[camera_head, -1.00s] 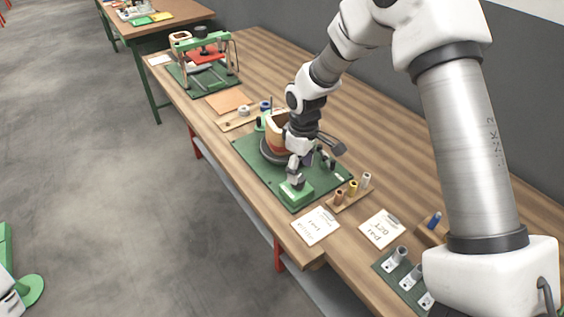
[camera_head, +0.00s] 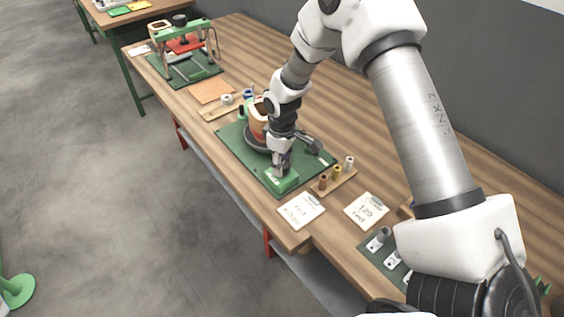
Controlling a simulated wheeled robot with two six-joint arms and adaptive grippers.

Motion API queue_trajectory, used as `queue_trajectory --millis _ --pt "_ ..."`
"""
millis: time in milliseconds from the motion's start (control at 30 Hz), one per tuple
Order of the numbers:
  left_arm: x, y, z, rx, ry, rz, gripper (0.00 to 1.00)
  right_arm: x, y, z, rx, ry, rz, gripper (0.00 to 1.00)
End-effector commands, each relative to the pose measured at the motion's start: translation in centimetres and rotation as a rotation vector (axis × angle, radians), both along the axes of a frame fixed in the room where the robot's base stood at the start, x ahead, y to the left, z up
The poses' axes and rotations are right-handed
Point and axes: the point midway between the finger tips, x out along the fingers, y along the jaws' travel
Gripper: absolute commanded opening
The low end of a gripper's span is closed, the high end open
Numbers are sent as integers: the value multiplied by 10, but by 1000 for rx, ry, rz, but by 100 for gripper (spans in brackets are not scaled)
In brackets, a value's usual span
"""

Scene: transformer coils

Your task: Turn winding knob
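The winding station is a green base plate (camera_head: 232,146) on the wooden table, with a round dark turntable and a tan coil former (camera_head: 257,118) on it. A small green block (camera_head: 284,181) sits at the plate's near corner. My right gripper (camera_head: 281,170) points down at the top of this block, its fingertips at or just above it. A knob on the block is hidden or too small to tell, and so is the gap between the fingers. My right wrist covers part of the coil former. My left gripper is not in view.
A rack of several small spools (camera_head: 337,176) stands right of the plate. White cards (camera_head: 302,211) lie in front. A press-like fixture (camera_head: 184,52) stands on the far left. A tan sheet (camera_head: 211,92) lies between.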

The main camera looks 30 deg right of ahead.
Motion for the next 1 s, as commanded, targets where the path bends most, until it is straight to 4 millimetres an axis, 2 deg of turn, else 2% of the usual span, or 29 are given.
queue_trajectory --millis 67,567,1000 --pt "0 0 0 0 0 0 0 -1 0 -1 1 2 -1 6" --pt "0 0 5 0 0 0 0 -2 1 0 2 5 -80 6" --pt "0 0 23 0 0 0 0 -3 1 0 1 8 -424 7"
